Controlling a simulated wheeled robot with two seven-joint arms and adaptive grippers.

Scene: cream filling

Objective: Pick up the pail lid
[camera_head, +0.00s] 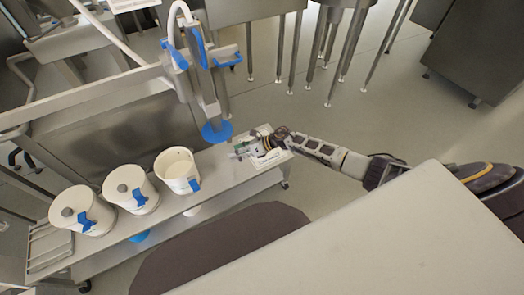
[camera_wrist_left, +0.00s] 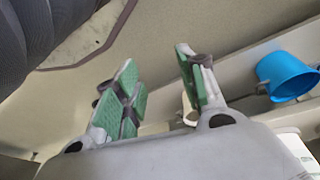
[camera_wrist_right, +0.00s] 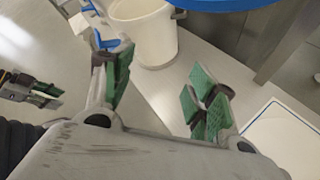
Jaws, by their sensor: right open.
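Two white pails stand on the left part of the low bench. Each has a round pail lid on top with a dark knob, the left lid (camera_head: 84,199) and the middle lid (camera_head: 126,178). A third pail (camera_head: 177,169) to their right is open with pale content; it also shows in the right wrist view (camera_wrist_right: 147,35). My right gripper (camera_head: 241,151) is open and empty over the bench, right of the open pail. Its spread green pads show in its wrist view (camera_wrist_right: 160,88). My left gripper (camera_wrist_left: 160,85) has its fingers apart and empty; it is hidden in the head view.
A white flat tray (camera_head: 262,172) lies at the bench's right end. A filling machine with a blue disc (camera_head: 217,131) hangs above the bench. A blue bucket (camera_wrist_left: 285,75) shows in the left wrist view. A pale tabletop (camera_head: 380,245) fills the front right.

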